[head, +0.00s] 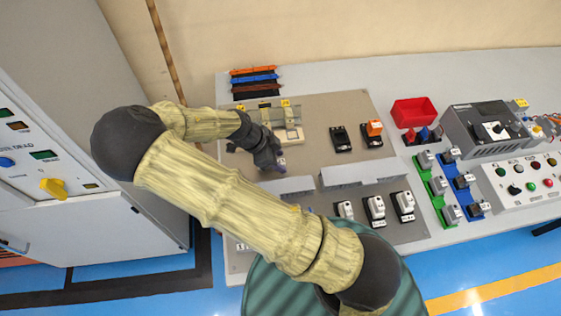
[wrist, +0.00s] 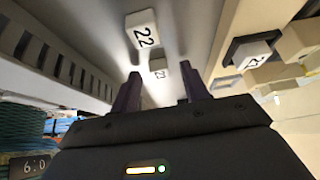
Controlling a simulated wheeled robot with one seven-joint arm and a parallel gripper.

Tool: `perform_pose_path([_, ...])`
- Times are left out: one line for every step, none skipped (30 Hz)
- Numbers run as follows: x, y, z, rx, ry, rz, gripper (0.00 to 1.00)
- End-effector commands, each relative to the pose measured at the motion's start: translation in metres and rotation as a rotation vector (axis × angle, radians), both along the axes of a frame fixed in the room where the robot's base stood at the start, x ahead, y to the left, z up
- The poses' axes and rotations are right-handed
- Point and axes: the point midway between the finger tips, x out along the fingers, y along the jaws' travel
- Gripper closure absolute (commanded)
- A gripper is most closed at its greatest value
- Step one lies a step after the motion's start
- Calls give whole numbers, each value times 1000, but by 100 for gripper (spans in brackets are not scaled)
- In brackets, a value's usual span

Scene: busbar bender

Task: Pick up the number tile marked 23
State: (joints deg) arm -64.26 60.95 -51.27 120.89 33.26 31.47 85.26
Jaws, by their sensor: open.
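In the wrist view, my gripper (wrist: 163,85) is open, with one dark finger at each side. A small white tile (wrist: 158,72) shows in the gap between the fingertips. Its marking begins with 2, but the second digit is too small to read surely. A white tile marked 22 (wrist: 142,30) lies above and left of it. Another white tile (wrist: 252,54), apparently marked 21, sits in a black holder at the right. In the head view, my gripper (head: 279,170) is low over the grey-brown panel, with a small pale tile (head: 281,161) at its tip, partly hidden.
A slotted grey duct (wrist: 60,65) runs along the left of the wrist view. In the head view, grey ducts (head: 362,171) cross the panel (head: 310,120). A red bin (head: 414,112) and a grey device (head: 485,127) stand right. A grey cabinet (head: 85,150) stands left.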

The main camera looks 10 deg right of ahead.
Motion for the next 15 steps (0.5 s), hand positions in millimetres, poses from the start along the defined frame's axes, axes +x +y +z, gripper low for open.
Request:
perform_pose_path([0,0,0,0,0,0,55])
perform_pose_path([0,0,0,0,0,0,60])
perform_pose_path([0,0,0,0,0,0,68])
perform_pose_path([0,0,0,0,0,0,74])
perform_pose_path([0,0,0,0,0,0,80])
perform_pose_path([0,0,0,0,0,0,88])
perform_pose_path([0,0,0,0,0,0,94])
perform_pose_path([0,0,0,0,0,0,100])
perform_pose_path([0,0,0,0,0,0,100])
perform_pose_path([0,0,0,0,0,0,100])
perform_pose_path([0,0,0,0,0,0,100])
perform_pose_path([0,0,0,0,0,0,100])
perform_pose_path([0,0,0,0,0,0,100])
perform_pose_path([0,0,0,0,0,0,100])
perform_pose_path([0,0,0,0,0,0,100])
